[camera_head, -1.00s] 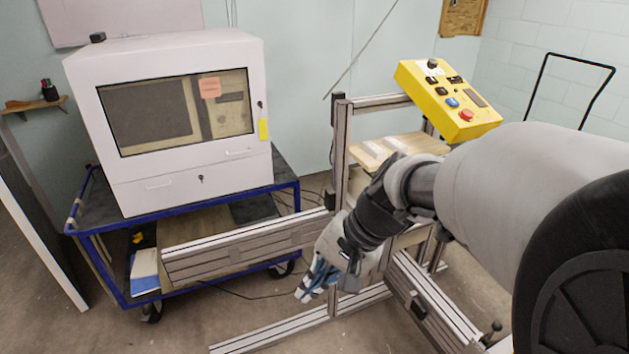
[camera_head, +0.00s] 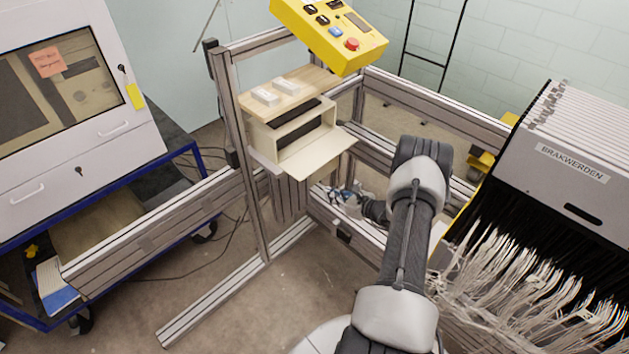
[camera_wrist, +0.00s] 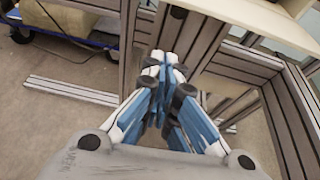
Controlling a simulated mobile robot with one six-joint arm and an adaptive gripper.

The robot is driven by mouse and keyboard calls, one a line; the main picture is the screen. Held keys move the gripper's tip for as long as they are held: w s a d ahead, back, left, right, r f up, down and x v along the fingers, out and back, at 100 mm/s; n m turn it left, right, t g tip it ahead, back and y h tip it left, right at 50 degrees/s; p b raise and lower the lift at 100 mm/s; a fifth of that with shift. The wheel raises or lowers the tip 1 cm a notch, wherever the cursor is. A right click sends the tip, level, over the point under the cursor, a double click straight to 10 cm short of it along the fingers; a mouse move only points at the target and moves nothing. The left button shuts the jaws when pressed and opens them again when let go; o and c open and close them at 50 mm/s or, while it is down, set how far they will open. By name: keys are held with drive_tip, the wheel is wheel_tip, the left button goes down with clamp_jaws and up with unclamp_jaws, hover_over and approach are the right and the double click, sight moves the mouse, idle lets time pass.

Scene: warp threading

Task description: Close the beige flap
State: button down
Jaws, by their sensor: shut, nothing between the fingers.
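The beige flap (camera_head: 318,165) hangs open from the front of a beige box (camera_head: 289,130) mounted on the aluminium frame. It sticks out forward and slopes a little downward, and the box's dark inside shows behind it. My gripper (camera_head: 338,192) is below and just right of the flap, apart from it as far as I can tell. In the wrist view my gripper (camera_wrist: 163,62) has its blue and white fingers together with nothing between them. A pale panel, likely the flap's underside (camera_wrist: 250,14), crosses the top of that view.
A wooden shelf (camera_head: 290,90) with white blocks sits above the box, under a yellow control panel (camera_head: 330,33). Aluminium rails (camera_head: 245,180) surround it. A grey unit with many pale cords (camera_head: 510,280) stands right. A white cabinet (camera_head: 70,110) stands left on a blue cart.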

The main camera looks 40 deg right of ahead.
drive_tip(key=d+f+b+x, duration=0.1)
drive_tip(key=b+x, duration=0.2)
drive_tip(key=x, duration=0.7)
drive_tip(key=shift+s+a+r+m, duration=0.1)
drive_tip(key=shift+r+m, duration=0.05)
drive_tip(key=shift+r, duration=0.8)
drive_tip(key=shift+s+r+m, duration=0.1)
drive_tip(key=shift+r+m, duration=0.05)
drive_tip(key=shift+r, duration=0.8)
drive_tip(key=shift+r, duration=0.15)
